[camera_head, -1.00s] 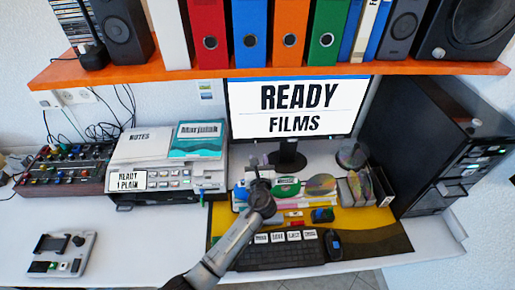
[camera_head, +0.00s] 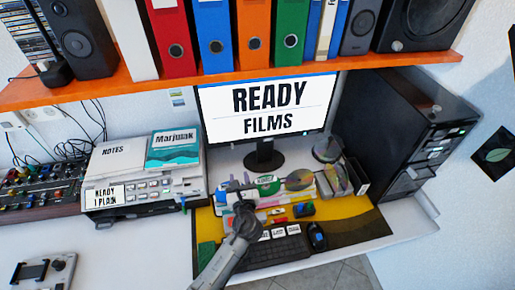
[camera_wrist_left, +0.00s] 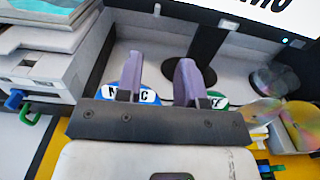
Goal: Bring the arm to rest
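My left arm comes in from the bottom of the head view, and my left gripper (camera_head: 238,187) is over the desk in front of the monitor stand. In the left wrist view, the gripper's two purple-grey fingers (camera_wrist_left: 160,78) stand apart with nothing held between them. A blue disc with a white label (camera_wrist_left: 128,92) shows beyond the left finger, partly hidden by it. A green disc (camera_head: 266,181) lies to the right of the gripper; in the wrist view it is mostly hidden behind the right finger. My right gripper is not in view.
A monitor (camera_head: 264,110) reading "READY FILMS" stands behind. A printer-like machine (camera_head: 140,192) is at left, a black computer tower (camera_head: 400,130) at right. A keyboard (camera_head: 275,252) lies in front on the yellow mat (camera_head: 350,222). An orange shelf (camera_head: 240,79) spans above. Shiny discs (camera_wrist_left: 263,110) stand at right.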

